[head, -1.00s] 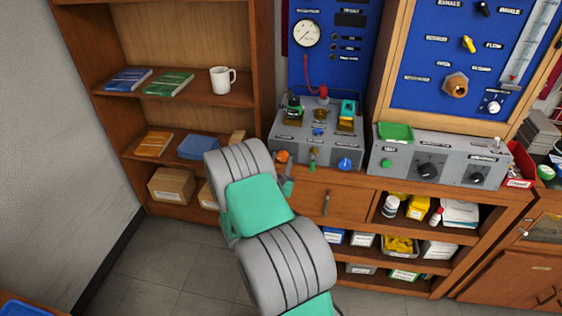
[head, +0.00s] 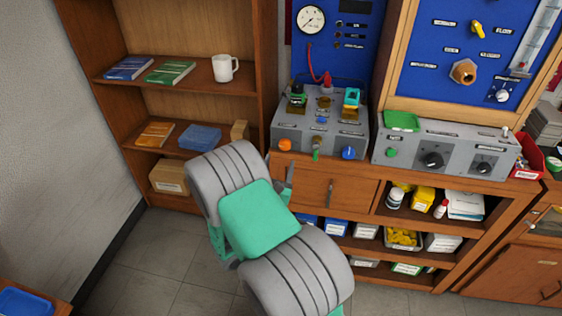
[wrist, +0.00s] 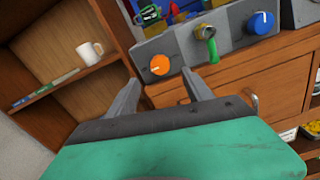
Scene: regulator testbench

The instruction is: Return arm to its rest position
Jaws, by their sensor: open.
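My gripper (wrist: 160,92) is open in the wrist view, its two grey fingers apart with nothing between them. Beyond the fingertips is the front of the grey test box, with an orange knob (wrist: 160,65), a green-handled valve (wrist: 211,45) and a blue knob (wrist: 262,23). In the head view my arm reaches up from the bottom centre, and a grey finger (head: 290,173) shows just below and in front of the test box (head: 300,140). It appears apart from the box. Most of the gripper is hidden behind my arm.
A wooden shelf with books and a white mug (head: 225,68) stands to the left. A drawer cabinet (head: 345,195) is under the test box. A second control box (head: 460,155) stands to its right. The grey floor (head: 180,270) in front is clear; a blue tray (head: 25,302) is at bottom left.

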